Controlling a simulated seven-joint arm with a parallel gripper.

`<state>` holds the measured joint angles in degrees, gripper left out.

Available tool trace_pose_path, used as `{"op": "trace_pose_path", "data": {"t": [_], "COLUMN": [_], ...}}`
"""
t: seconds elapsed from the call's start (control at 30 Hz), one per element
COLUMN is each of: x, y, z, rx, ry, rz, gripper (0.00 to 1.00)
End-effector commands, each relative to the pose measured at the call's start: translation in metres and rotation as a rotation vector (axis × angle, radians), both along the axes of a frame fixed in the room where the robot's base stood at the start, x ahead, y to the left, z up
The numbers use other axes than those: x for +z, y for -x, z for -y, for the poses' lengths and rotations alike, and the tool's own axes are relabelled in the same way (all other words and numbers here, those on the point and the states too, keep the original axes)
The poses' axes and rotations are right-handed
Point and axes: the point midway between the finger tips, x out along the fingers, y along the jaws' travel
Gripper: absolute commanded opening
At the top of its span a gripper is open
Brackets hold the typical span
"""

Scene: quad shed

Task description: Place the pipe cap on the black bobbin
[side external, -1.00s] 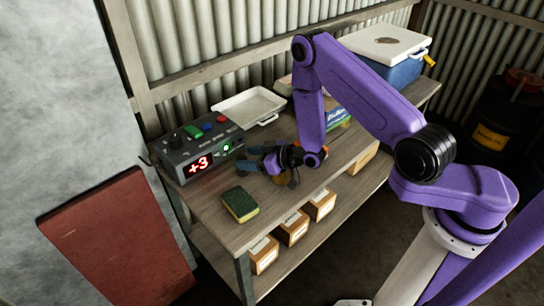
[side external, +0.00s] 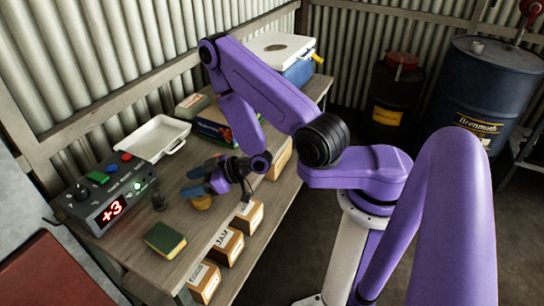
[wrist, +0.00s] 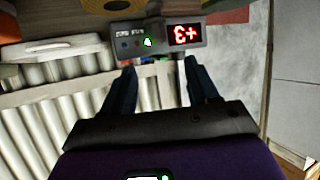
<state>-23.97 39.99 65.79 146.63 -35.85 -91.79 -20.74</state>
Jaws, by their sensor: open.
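My gripper (side external: 192,181) is open and empty above the middle of the table, its fingers pointing left toward the control box. In the wrist view my gripper (wrist: 160,70) shows both fingers apart with nothing between them. A small dark upright cylinder (side external: 158,202), probably the black bobbin, stands on the table between the fingers and the control box. A small round yellowish thing (side external: 202,203), possibly the pipe cap, lies just below my gripper and is partly hidden by it. A yellow disc with a dark centre (wrist: 98,5) is cut off at the wrist view's top edge; I cannot tell what it is.
The control box (side external: 108,193) with a red "+3" display stands at the table's left end. A white tray (side external: 153,138) lies behind it. A green and yellow sponge (side external: 165,240) lies at the front edge. A blue cooler (side external: 300,72) stands at the far end. Cartons (side external: 228,246) sit below.

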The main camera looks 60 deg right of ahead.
Motion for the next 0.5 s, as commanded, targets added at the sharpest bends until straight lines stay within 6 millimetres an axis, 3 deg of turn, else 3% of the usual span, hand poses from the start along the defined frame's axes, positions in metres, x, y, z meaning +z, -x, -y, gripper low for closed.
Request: {"op": "trace_pose_path", "data": {"t": [0.2,0.5], "x": [0.002,0.013], "y": [-0.014,-0.017], "z": [-0.011,-0.022], "rx": [0.132,0.275], "ry": [0.109,0.281], "rz": [-0.089,-0.235], "gripper": [0.59,0.59]}}
